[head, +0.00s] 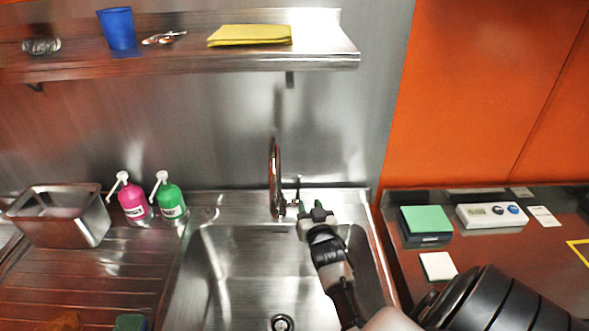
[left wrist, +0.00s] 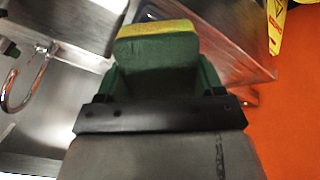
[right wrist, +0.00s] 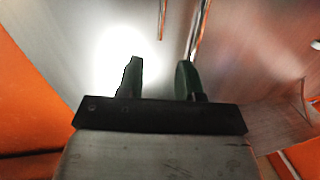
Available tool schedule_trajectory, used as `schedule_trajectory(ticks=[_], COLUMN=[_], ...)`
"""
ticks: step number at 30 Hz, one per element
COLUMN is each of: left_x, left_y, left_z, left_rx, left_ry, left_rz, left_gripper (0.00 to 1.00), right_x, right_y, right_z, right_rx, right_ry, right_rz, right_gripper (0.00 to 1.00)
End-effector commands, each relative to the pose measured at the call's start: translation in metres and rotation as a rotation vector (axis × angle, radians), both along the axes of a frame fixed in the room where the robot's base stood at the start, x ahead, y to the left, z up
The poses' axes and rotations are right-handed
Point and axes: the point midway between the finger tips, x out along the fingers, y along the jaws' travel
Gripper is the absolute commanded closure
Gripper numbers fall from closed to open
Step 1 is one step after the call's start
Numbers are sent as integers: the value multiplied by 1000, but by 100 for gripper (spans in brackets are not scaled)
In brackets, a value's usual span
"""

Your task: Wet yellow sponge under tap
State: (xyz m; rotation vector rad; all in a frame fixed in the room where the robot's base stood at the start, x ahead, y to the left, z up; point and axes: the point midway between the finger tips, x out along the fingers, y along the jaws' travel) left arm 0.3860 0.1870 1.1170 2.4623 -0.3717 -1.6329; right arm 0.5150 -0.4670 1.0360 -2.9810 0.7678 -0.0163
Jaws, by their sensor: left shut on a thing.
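The sponge (left wrist: 155,50), with a yellow top layer and a dark green face, is held between the fingers of my left gripper (left wrist: 155,75) in the left wrist view. The curved tap (head: 275,175) stands at the back of the steel sink (head: 245,265), with a thin lever (head: 298,190) to its right. The tap also shows at the left of the left wrist view (left wrist: 25,85). No water stream shows. My right gripper (head: 318,214) is close beside the lever. In the right wrist view its fingers (right wrist: 160,78) are apart with nothing between them.
Pink (head: 132,200) and green (head: 170,198) pump bottles and a steel container (head: 62,215) stand left of the sink. A shelf (head: 180,62) above holds a blue cup (head: 117,28) and yellow cloth (head: 250,35). The sink basin is clear.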

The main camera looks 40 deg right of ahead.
Motion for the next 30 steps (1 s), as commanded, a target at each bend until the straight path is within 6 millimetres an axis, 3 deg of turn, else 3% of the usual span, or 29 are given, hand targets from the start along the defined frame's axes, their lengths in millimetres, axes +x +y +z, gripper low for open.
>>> schedule_trajectory(ticks=[5, 21, 30], left_x=[0, 0, 0], left_y=[0, 0, 0], left_z=[-9, -71, -76], left_rx=[0, 0, 0], left_ry=[0, 0, 0], left_rz=[0, 0, 0], left_gripper=[51, 51, 51], right_x=[10, 94, 105], right_y=[-5, -51, -58], right_z=[-2, -5, -1], right_rx=[-2, -1, 0], right_ry=[-2, 0, 1], right_rz=[2, 1, 1], right_gripper=[64, 64, 64])
